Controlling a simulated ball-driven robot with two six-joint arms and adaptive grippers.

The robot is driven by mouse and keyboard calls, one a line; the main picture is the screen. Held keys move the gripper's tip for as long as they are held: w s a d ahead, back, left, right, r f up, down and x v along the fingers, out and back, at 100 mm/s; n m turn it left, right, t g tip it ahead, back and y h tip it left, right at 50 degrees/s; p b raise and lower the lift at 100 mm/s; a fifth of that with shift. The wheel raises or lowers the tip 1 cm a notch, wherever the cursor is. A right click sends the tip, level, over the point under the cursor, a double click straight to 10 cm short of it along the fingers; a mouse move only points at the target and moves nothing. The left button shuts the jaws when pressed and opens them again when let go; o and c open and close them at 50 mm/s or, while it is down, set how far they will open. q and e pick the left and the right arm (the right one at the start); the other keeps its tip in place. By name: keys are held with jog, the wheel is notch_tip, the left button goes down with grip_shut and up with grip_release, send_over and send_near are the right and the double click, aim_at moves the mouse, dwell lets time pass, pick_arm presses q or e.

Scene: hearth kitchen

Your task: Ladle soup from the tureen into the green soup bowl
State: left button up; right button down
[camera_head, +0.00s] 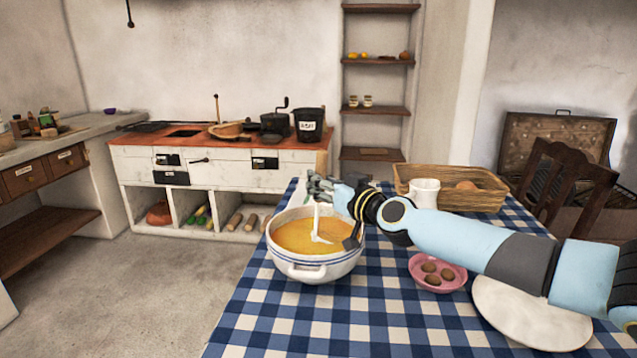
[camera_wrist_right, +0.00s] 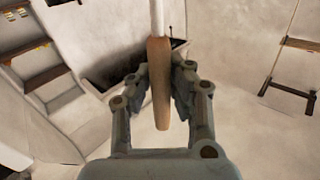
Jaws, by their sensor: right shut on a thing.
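The white tureen (camera_head: 316,268) with blue bands stands on the checked table and holds orange-yellow soup (camera_head: 290,236). My right gripper (camera_head: 322,186) is above the tureen's far side, shut on the ladle (camera_head: 317,222). The ladle's pale shaft hangs down, with its lower end at the soup inside the tureen; how deep it sits I cannot tell. In the right wrist view, the fingers (camera_wrist_right: 160,88) close around the ladle's brown wooden handle (camera_wrist_right: 161,112). I cannot make out a green soup bowl in either view. My left gripper is not in view.
Under and beside my right arm are a pink bowl (camera_head: 418,264) with several brown round items and a white plate (camera_head: 530,315). A wicker basket (camera_head: 485,199) and a white mug (camera_head: 424,192) stand behind. The table's front left part (camera_head: 270,325) is clear.

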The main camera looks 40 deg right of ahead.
aim_at(317, 168)
jog(key=r+p, duration=0.3)
jog(key=shift+a+r, duration=0.15)
jog(key=shift+a, duration=0.25)
jog(key=w+a+n+p, duration=0.1)
jog(key=a+n+p, duration=0.5)
jog(key=a, duration=0.3)
notch_tip(317, 168, up, 8)
jog(key=p, duration=0.8)
jog(key=shift+w+a, duration=0.15)
jog(key=shift+a, duration=0.05)
